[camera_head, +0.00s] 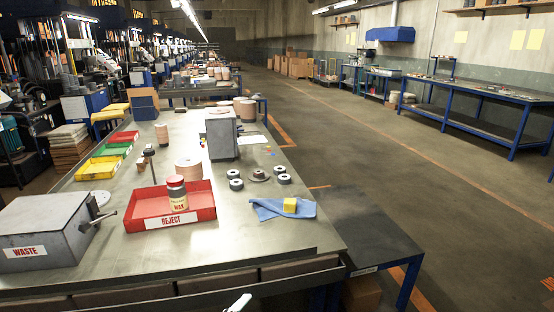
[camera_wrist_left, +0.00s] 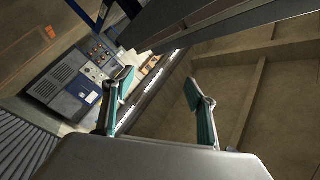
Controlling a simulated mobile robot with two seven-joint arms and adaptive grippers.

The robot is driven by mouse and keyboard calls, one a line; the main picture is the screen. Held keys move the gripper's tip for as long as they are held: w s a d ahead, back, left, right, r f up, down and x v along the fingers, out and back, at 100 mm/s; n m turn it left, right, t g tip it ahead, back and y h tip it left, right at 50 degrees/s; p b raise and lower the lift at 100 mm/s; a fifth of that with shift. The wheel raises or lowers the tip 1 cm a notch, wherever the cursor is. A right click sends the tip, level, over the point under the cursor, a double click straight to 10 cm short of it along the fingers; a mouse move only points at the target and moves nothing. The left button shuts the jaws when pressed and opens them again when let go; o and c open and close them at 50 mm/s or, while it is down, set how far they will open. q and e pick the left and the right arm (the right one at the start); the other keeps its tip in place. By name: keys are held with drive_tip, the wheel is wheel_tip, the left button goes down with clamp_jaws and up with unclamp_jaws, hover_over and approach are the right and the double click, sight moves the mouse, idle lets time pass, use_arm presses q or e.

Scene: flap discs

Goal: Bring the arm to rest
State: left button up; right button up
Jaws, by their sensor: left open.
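My left gripper (camera_wrist_left: 158,90) shows in the left wrist view with its two teal-padded fingers spread apart and nothing between them. Behind the fingers are a blue-and-grey control cabinet (camera_wrist_left: 62,80) and bare brown surfaces. No object touches the fingers. In the head view neither gripper can be made out. A small pale part at the bottom edge there is too cut off to identify. My right gripper is not in view.
A grey workbench (camera_head: 130,245) carries a red REJECT tray (camera_head: 195,212) with a wax jar (camera_head: 177,192) in it, a WASTE box (camera_head: 40,230), several discs, a blue cloth (camera_head: 268,209) and a yellow block (camera_head: 290,205). The aisle floor to the right is open.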

use_arm(q)
drive_tip(key=s+a+f+n+g+y, duration=0.2)
drive_tip(key=s+a+f+n+y, duration=0.2)
drive_tip(key=f, duration=0.6)
drive_tip(key=s+a+f+n+g+y, duration=0.3)
drive_tip(key=s+a+f+n, duration=0.5)
drive_tip(key=s+a+f, duration=0.3)
drive_tip(key=shift+s+f+y, duration=0.2)
drive_tip(key=shift+s+y, duration=0.1)
drive_tip(key=shift+y, duration=0.2)
